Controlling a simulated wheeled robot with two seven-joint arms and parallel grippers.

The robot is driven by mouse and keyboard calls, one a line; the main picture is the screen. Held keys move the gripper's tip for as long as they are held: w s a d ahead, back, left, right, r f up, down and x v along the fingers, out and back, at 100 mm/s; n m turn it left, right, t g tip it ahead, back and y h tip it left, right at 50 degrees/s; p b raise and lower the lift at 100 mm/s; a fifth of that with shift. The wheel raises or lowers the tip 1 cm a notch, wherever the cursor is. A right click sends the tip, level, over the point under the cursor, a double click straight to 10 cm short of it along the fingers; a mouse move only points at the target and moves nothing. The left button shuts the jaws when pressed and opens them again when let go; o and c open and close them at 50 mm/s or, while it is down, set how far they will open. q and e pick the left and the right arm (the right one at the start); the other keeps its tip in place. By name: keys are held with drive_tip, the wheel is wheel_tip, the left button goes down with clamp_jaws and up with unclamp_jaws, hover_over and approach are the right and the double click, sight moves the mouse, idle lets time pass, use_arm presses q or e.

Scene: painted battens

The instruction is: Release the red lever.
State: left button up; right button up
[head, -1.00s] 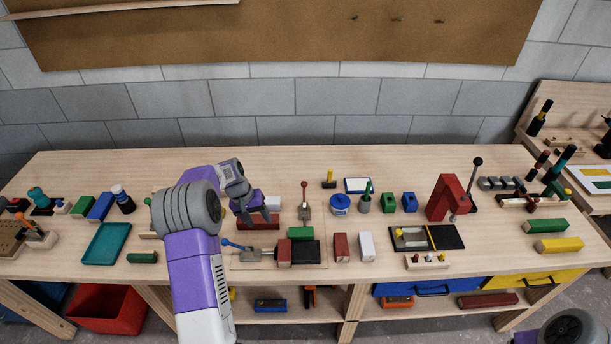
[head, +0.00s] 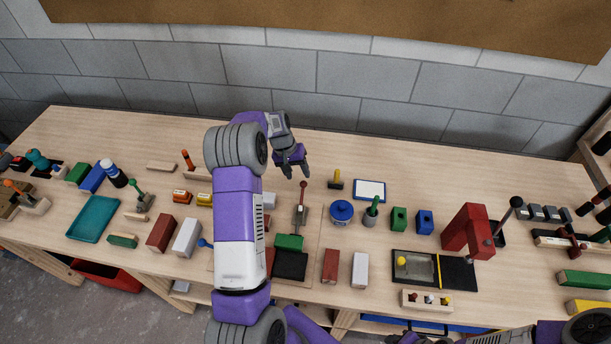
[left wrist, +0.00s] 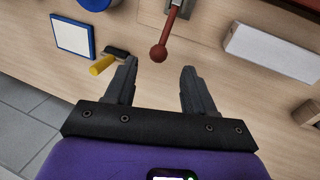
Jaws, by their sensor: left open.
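The red lever (head: 302,196) stands on a grey base plate (head: 299,218) near the middle of the bench, its red ball knob at the top. In the left wrist view the red lever (left wrist: 158,53) points its knob toward my gripper. My left gripper (head: 296,174) is open and empty, just behind the knob in the head view. In the left wrist view the knob appears just beyond the gap between the fingertips of my left gripper (left wrist: 159,68), with no contact visible. My right gripper is out of view.
A green block (head: 289,242) and a black pad (head: 290,265) lie in front of the lever. A yellow-handled tool (head: 336,179), a white panel with blue edge (head: 370,190) and a blue round tin (head: 341,212) stand to its right. My left arm hides things left of it.

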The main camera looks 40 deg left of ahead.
sight(303, 182)
use_arm(q)
drive_tip(key=x, duration=0.5)
drive_tip(key=shift+w+f, duration=0.1)
drive_tip(key=shift+f, duration=0.05)
drive_tip(key=shift+w, duration=0.1)
clamp_jaws()
